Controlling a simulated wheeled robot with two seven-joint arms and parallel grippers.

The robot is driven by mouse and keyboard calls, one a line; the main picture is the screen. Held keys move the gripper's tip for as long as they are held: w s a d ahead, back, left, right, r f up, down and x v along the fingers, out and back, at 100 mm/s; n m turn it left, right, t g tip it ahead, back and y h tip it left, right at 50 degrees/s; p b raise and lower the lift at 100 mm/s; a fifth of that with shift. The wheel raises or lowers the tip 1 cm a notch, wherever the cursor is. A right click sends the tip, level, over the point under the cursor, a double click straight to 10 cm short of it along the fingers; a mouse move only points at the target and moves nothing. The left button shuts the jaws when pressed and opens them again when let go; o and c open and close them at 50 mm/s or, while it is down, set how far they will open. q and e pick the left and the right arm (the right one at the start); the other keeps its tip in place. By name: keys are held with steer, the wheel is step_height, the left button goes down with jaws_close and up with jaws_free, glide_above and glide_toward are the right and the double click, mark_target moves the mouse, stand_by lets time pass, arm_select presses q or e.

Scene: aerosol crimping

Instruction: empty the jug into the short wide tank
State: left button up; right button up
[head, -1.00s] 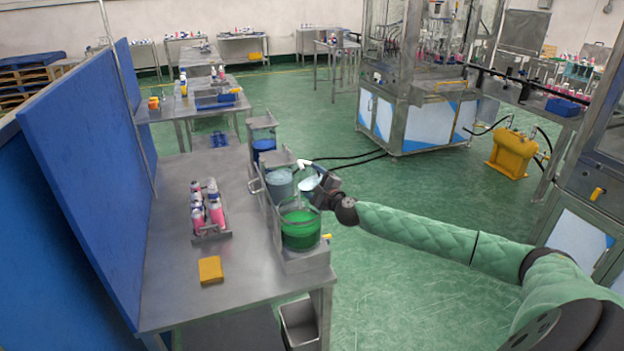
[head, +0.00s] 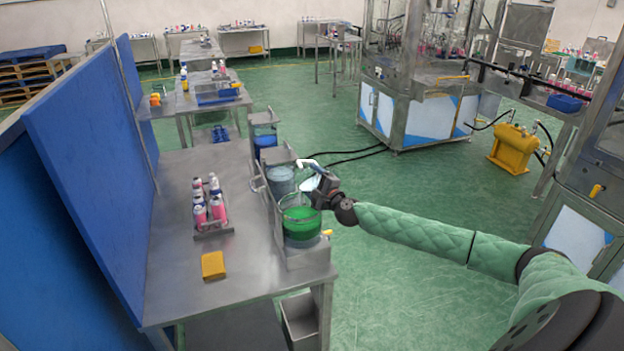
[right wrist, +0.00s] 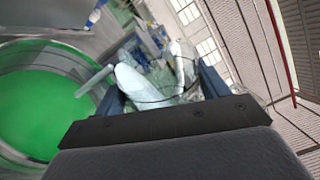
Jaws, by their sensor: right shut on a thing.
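A pale translucent jug (head: 310,183) is held up by my right gripper (head: 321,190), just above and beyond the right rim of the tank with green liquid (head: 302,241). This tank looks wide and low. In the right wrist view the whitish jug (right wrist: 140,85) sits between the two fingers of the shut right gripper (right wrist: 160,100), and the green tank (right wrist: 45,158) is close at the left. The jug looks tilted; I cannot tell how much is in it, and no stream shows. My left gripper is not in view.
A grey-blue tank (head: 280,184) and a dark blue tank (head: 265,143) stand behind the green one along the steel table's (head: 175,285) right edge. A rack of pink bottles (head: 211,212) and a yellow block (head: 213,265) are on the table. A blue partition (head: 85,150) bounds its left.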

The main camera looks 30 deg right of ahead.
mark_target(310, 190)
steer(key=shift+a+n+p, duration=0.1)
steer(key=shift+n+p, duration=0.2)
steer(key=shift+p, duration=0.15)
steer(key=shift+a+f+n+p, duration=0.3)
steer(key=shift+f+n+p, duration=0.15)
steer(key=shift+n+p, duration=0.55)
steer(key=shift+a+f+n+p, duration=0.3)
steer(key=shift+f+n+p, duration=0.1)
steer(key=shift+n+p, duration=0.45)
steer(key=shift+a+n, duration=0.15)
steer(key=shift+n, duration=0.3)
steer(key=shift+a+r+n+y, duration=0.15)
steer(key=shift+a+n, duration=0.1)
steer(key=shift+n, duration=0.4)
steer(key=shift+a+r+n+y, duration=0.15)
steer(key=shift+a+n, duration=0.1)
steer(key=shift+n, duration=0.4)
steer(key=shift+s+f, duration=0.1)
